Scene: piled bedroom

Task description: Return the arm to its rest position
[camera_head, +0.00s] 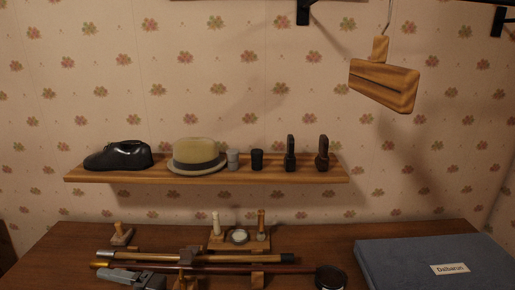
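I cannot tell from this view how either arm is posed.
A wall shelf (215,175) holds a black shoe (118,156), a banded hat (198,154) and several small items. A wooden block (384,84) hangs at upper right. Below, the table (335,238) bears long sticks (220,259), a grey object (118,274) and a blue box (400,262).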

